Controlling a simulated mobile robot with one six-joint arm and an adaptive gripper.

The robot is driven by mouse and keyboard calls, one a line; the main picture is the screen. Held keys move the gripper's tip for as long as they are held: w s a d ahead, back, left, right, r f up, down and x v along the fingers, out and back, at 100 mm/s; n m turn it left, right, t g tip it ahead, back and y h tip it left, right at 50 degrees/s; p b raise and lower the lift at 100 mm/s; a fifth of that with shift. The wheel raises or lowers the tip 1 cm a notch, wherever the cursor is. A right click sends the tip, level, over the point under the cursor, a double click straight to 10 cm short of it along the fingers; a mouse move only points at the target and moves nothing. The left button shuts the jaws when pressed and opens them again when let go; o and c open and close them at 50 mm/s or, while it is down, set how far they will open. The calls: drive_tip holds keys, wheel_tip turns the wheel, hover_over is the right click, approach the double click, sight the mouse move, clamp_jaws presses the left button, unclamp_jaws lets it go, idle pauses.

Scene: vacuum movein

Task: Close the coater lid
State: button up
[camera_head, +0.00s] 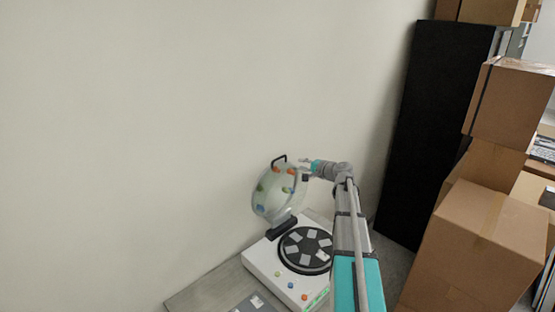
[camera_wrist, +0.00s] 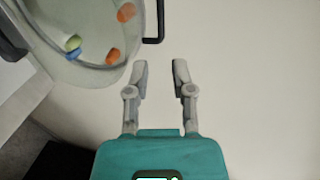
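The coater (camera_head: 264,262) is a white box with a dark round platen (camera_head: 291,262) that carries several light square pieces. Its clear round lid (camera_head: 270,208), dotted with coloured knobs, stands raised on the hinge at the back. A black handle (camera_head: 278,158) sits at the lid's top edge. My gripper (camera_head: 306,161) is beside the upper right of the lid, near the handle. In the wrist view my gripper (camera_wrist: 160,75) has its two fingers apart with nothing between them. The lid (camera_wrist: 95,72) is to its left there, and the black handle (camera_wrist: 160,25) is just beyond the fingertips.
The coater stands on a grey table (camera_head: 205,290) against a plain wall. A tall black cabinet (camera_head: 435,120) and stacked cardboard boxes (camera_head: 490,235) stand to the right. The wall area left of the lid is clear.

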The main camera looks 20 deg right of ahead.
sight(279, 159)
drive_tip(key=shift+w+a, duration=0.1)
drive_tip(key=b+x, duration=0.3)
drive_tip(key=x, duration=1)
drive_tip(key=shift+w+a, duration=0.2)
drive_tip(key=shift+c, duration=0.3)
clamp_jaws()
